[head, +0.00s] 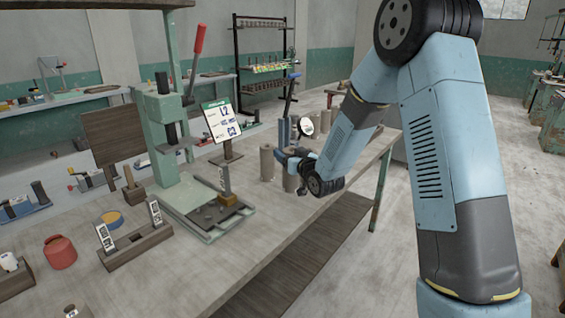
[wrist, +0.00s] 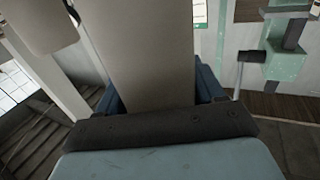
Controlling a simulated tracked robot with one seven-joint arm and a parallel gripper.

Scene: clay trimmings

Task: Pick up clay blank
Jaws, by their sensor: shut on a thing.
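My gripper (head: 293,157) is at the far right part of the workbench, shut on a clay blank. In the wrist view the held clay blank (wrist: 150,50) is a plain grey-beige cylinder between the blue fingers of my gripper (wrist: 155,88). In the head view the arm and gripper partly cover the spot, so I cannot tell whether its base touches the bench. Another grey-beige cylinder (head: 266,163) stands upright just left of the gripper. A second similar cylinder shows at the upper left of the wrist view (wrist: 40,22).
A green press (head: 166,135) with a red-handled lever (head: 197,45) stands left of the gripper. A sign (head: 222,120) stands behind it. The front bench surface (head: 215,262) is clear.

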